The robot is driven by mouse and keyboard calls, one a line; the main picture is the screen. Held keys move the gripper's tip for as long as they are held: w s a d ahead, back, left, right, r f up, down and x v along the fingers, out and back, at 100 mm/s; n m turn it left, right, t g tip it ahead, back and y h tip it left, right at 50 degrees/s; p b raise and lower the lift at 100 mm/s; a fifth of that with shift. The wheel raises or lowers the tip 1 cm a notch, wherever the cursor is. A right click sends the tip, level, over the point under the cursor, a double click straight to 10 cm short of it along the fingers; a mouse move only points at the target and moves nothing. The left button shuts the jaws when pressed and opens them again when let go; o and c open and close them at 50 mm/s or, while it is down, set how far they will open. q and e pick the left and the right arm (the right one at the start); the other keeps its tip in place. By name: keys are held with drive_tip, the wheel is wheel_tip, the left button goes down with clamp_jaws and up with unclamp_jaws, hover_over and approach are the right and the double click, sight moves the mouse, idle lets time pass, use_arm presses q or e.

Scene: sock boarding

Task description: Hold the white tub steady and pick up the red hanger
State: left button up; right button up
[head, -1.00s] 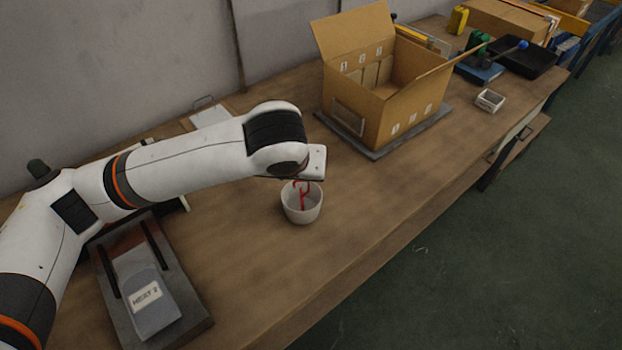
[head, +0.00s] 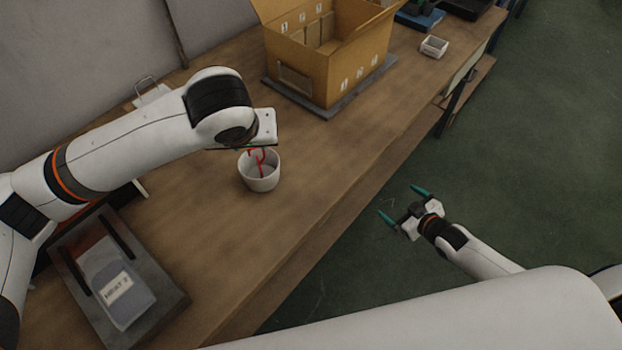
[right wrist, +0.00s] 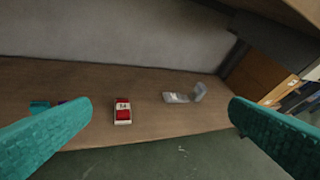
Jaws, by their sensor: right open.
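The white tub (head: 262,182) stands upright on the wooden table in the head view. The red hanger (head: 258,167) is inside it, with its hooked top showing above the rim. My left arm reaches over the table, and its white wrist is just above and behind the tub. The left gripper's fingers are almost wholly hidden by the wrist, so their hold on the tub cannot be seen. My right gripper (head: 398,201) is open and empty, out over the floor beyond the table's front edge. Its teal fingers stand wide apart in the right wrist view (right wrist: 161,105).
A cardboard box (head: 335,70) stands open on a grey mat behind the tub. A grey tray with a labelled pouch (head: 118,290) lies at front left. A small white container (head: 434,46) is at the far right. A small red-and-white item (right wrist: 122,112) shows in the right wrist view.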

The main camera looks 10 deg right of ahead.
drive_tip(key=w+a+r+n+t+y, duration=0.1)
drive_tip(key=a+r+n+y, duration=0.3)
drive_tip(key=r, duration=0.6)
drive_tip(key=w+a+r+t+y, duration=0.1)
drive_tip(key=w+a+r+y, duration=0.1)
drive_tip(key=a+r, duration=0.5)
drive_tip(key=n+g+y, duration=0.1)
drive_tip(key=g+y, duration=0.4)
drive_tip(key=y, duration=0.1)
approach(245, 165)
drive_tip(key=v, duration=0.6)
drive_tip(key=shift+d+r, duration=0.1)
drive_tip(key=shift+a+n, duration=0.3)
drive_tip(key=x, duration=1.1)
drive_tip(key=shift+w+a, duration=0.2)
drive_tip(key=shift+a, duration=0.1)
drive_tip(key=c, duration=1)
drive_tip(key=shift+o, duration=0.2)
